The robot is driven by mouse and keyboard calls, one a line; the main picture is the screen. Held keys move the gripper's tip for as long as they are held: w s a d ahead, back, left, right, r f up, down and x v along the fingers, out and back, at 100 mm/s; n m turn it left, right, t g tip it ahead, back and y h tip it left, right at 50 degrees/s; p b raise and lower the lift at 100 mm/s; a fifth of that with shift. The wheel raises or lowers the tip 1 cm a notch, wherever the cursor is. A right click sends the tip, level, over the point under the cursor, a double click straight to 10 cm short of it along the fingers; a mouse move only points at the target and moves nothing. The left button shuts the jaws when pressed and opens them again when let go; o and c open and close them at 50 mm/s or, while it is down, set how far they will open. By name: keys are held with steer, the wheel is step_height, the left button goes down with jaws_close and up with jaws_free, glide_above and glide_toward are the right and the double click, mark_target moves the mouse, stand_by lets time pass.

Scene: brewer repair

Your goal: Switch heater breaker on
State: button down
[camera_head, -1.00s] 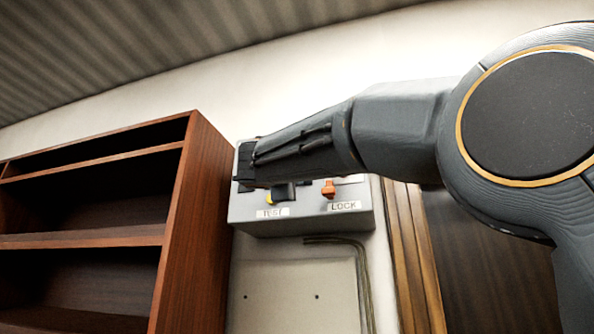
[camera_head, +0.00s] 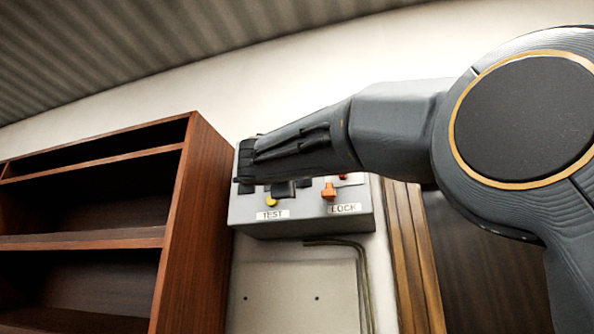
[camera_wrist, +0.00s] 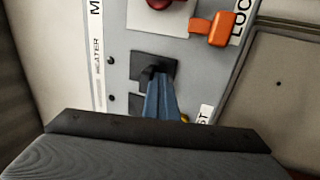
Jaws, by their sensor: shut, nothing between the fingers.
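The heater breaker (camera_wrist: 165,66) is a black switch on a grey panel, level with the HEATER label (camera_wrist: 98,60) in the wrist view. My gripper (camera_wrist: 157,82) is shut and empty. Its narrow blue-grey fingers overlap the breaker's black lever in that view, but I cannot tell whether they touch. In the head view, my arm lies across the grey panel box (camera_head: 300,223) and covers much of its face. The lever's on or off position is unclear.
An orange lock lever (camera_head: 329,188) and a yellow TEST button (camera_head: 271,202) sit close by on the panel. A red knob (camera_wrist: 158,3) shows at the top of the wrist view. A wooden shelf (camera_head: 196,220) stands left of the box.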

steer(key=shift+r+p, duration=0.45)
steer(key=shift+r, duration=0.25)
steer(key=shift+s+f, duration=0.1)
steer(key=r+b+v, duration=0.1)
steer(key=b+v, duration=0.5)
steer(key=v, duration=0.3)
steer(key=shift+s+a+r, duration=0.2)
steer(key=shift+s+r, duration=0.1)
steer(key=shift+s, duration=0.25)
steer(key=shift+f, duration=0.1)
stand_by(0.5)
